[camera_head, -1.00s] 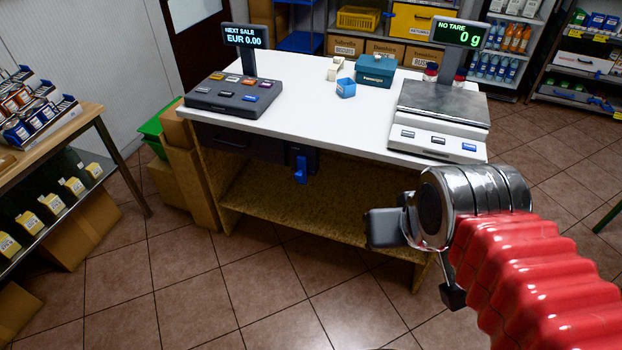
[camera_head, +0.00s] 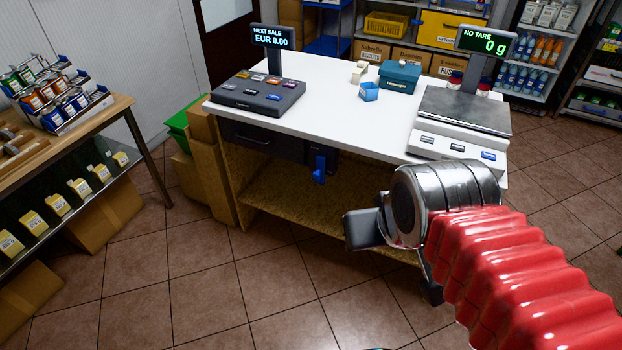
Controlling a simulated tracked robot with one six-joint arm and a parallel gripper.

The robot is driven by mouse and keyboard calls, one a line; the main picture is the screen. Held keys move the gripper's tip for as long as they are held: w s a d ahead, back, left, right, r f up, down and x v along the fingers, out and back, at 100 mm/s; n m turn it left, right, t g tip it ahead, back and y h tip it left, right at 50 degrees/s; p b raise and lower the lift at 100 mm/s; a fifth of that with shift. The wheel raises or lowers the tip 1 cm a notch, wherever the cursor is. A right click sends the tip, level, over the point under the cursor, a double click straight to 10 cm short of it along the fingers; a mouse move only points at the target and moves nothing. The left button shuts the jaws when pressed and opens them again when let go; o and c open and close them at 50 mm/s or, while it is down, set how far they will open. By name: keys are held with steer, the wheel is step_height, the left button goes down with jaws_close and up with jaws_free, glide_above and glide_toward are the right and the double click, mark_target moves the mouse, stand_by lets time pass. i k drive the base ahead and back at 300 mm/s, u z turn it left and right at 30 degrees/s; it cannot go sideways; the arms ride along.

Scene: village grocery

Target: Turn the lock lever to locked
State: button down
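The lock lever (camera_head: 319,170) is a small blue handle hanging down from a dark lock housing under the front edge of the counter top. It is just right of a dark drawer (camera_head: 262,140). My gripper (camera_head: 375,230) is at the right of the picture, in front of the counter, lower than the lever and to its right. It is apart from the lever. A dark finger block sticks out to the left and another dark part shows below. The view does not show clearly whether the fingers are apart. Nothing is seen held.
The white counter (camera_head: 330,105) carries a cash register (camera_head: 258,92), a scale (camera_head: 455,130), a teal box (camera_head: 399,76) and a blue cup (camera_head: 369,91). An open lower shelf (camera_head: 290,210) is under it. Cardboard and a wooden display table (camera_head: 120,105) stand left. Tiled floor in front is clear.

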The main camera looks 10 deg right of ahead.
mark_target(319, 175)
steer(key=u, duration=0.6)
steer(key=i, duration=1)
steer(key=u, duration=0.05)
